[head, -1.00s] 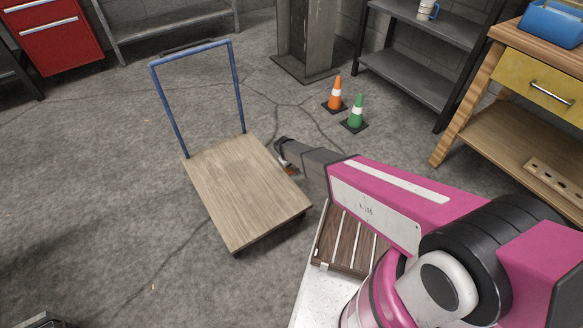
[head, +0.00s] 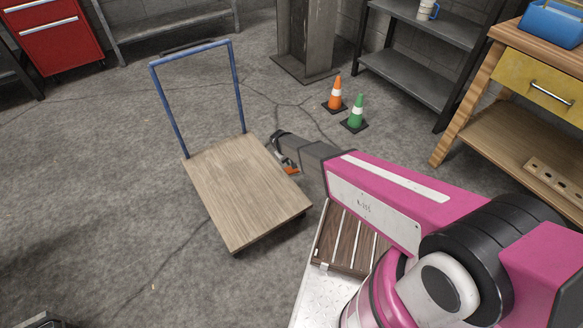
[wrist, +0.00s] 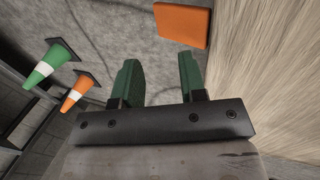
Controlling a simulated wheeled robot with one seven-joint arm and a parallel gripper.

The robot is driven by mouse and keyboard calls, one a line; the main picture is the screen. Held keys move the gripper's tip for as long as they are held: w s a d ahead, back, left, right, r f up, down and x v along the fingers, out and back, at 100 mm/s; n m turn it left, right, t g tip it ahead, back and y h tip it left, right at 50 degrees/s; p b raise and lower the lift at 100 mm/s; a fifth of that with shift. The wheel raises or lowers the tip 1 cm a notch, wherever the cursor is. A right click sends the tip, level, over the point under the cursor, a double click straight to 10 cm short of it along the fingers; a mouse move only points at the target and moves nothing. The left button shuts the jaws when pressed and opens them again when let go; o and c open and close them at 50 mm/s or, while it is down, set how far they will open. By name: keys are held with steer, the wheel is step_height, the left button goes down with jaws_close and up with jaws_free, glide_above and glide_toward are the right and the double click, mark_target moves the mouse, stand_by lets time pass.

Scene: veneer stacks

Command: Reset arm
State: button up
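My gripper (wrist: 158,75) shows two green fingers standing apart with nothing between them, so it is open. In the head view my pink arm reaches out to the left, and its dark wrist end is beside the right edge of the trolley's wooden deck (head: 240,190). The fingers themselves are mostly hidden there. A flat orange piece (wrist: 183,22) lies beyond the fingertips in the wrist view, apart from them. In the head view a bit of orange (head: 291,170) shows just under my wrist end.
The trolley has a blue handle (head: 157,95). An orange cone (head: 335,96) and a green cone (head: 356,114) stand behind my arm. Dark slats (head: 345,240) lie below my arm. A workbench (head: 510,120) stands right. Floor left of the trolley is clear.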

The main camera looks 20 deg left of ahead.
steer(key=shift+v, duration=0.8)
